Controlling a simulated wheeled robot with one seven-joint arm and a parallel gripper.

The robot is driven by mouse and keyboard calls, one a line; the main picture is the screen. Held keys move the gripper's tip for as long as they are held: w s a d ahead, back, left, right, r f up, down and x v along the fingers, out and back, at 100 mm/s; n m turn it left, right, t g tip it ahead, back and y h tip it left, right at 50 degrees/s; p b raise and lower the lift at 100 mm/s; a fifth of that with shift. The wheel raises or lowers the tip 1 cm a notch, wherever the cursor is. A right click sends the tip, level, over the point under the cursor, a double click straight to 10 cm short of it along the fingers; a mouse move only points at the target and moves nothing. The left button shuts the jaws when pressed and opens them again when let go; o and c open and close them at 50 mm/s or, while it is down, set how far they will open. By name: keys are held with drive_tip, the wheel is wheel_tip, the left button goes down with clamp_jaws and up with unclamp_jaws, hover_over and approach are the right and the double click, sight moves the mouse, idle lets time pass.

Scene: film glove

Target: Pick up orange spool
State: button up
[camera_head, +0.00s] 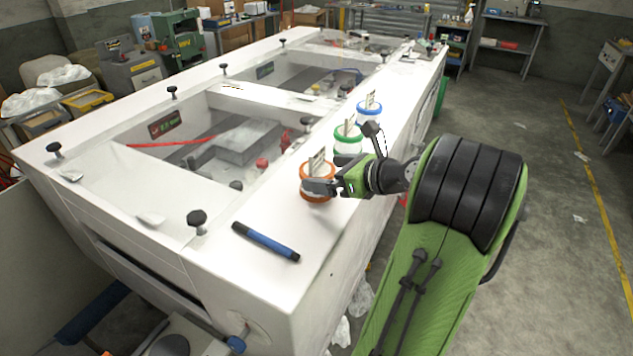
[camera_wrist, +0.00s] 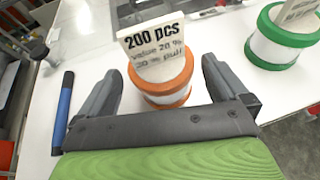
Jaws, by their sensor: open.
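The orange spool (camera_head: 318,190) stands upright on the white bench top near its right edge, with a paper tag standing up out of it. In the wrist view the orange spool (camera_wrist: 163,90) shows between my two fingers, its tag reading "200 pcs". My gripper (camera_head: 325,186) is open and is at the spool from the right in the head view. In the wrist view my gripper (camera_wrist: 157,80) has a finger on each side of the spool, with a gap at the left finger. I cannot tell whether the right finger touches it.
A green spool (camera_head: 348,138) stands close behind the orange one, and a blue spool (camera_head: 369,110) farther back. A blue marker-like stick (camera_head: 266,242) lies in front on the bench. The white bench (camera_head: 262,205) has black knobs and recessed windows to the left.

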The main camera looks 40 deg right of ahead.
sight(323, 172)
drive_tip(key=x, duration=0.5)
drive_tip(key=shift+w+b, duration=0.15)
drive_tip(key=shift+b, duration=0.15)
drive_tip(key=shift+r, duration=0.1)
